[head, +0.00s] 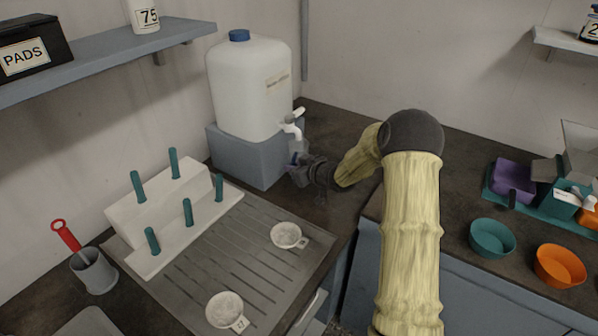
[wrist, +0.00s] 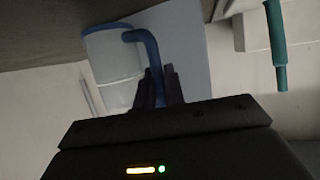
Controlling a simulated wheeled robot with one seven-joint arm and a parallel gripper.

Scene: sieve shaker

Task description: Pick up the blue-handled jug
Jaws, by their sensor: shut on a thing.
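The jug (wrist: 108,62) is a clear, pale vessel with a bent blue handle (wrist: 143,42), seen in the wrist view. My gripper (wrist: 160,75) has its two dark fingers closed around the lower part of that handle. In the head view my gripper (head: 299,166) is beside the front right of the grey block under the water tank, below the tap. The jug can hardly be made out there, hidden by my gripper and the block. I cannot tell whether the jug touches the counter.
The white tank (head: 247,92) with its tap (head: 291,127) stands on the grey block (head: 240,160). A white peg rack (head: 165,205) with teal pegs and a ribbed drainer (head: 200,262) with two small white dishes are front left. Teal (head: 492,238) and orange (head: 560,265) bowls sit right.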

